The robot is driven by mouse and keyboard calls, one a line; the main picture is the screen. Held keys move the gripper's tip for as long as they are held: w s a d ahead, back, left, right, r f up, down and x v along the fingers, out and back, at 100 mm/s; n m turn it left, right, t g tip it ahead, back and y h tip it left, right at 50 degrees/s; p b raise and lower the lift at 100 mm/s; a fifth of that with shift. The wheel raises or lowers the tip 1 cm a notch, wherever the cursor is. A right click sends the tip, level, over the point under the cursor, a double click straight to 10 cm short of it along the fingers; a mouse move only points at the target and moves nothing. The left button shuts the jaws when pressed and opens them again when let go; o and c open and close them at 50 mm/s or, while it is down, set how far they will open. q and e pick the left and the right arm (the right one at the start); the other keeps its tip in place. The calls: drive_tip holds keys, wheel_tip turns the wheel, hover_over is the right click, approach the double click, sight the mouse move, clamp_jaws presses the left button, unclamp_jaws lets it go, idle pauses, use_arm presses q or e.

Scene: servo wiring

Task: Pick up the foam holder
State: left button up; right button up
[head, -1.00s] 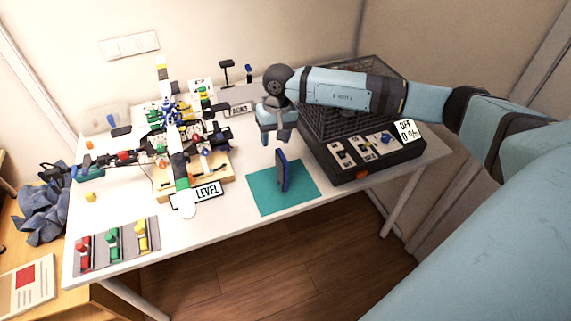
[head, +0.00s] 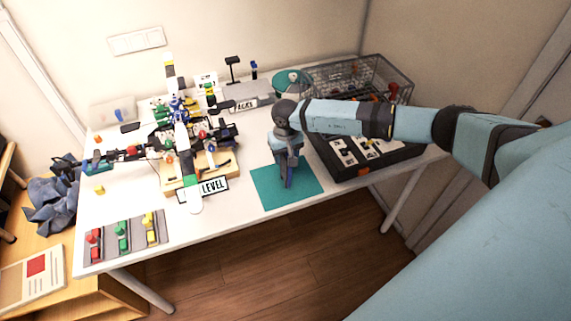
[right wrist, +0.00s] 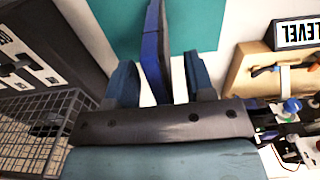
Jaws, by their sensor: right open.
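The foam holder, a dark blue upright slab (head: 288,175), stands on the teal mat (head: 264,190) near the table's front edge. Its upper part is hidden by my right gripper (head: 288,157) in the head view. In the right wrist view the slab (right wrist: 153,50) shows between the two blue fingers of my right gripper (right wrist: 160,83), with a gap on each side. The gripper is open and around the slab, not closed on it. I cannot see my left gripper.
A black box with switch panels (head: 365,155) and a wire basket (head: 385,75) stand to the right of the mat. A drone on a wooden stand (head: 225,165) and a LEVEL sign (head: 203,190) are to the left. Coloured parts lie on a grey tray (head: 105,240).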

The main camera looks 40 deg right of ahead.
drive_tip(key=shift+f, duration=0.9)
drive_tip(key=shift+c, duration=0.5)
clamp_jaws()
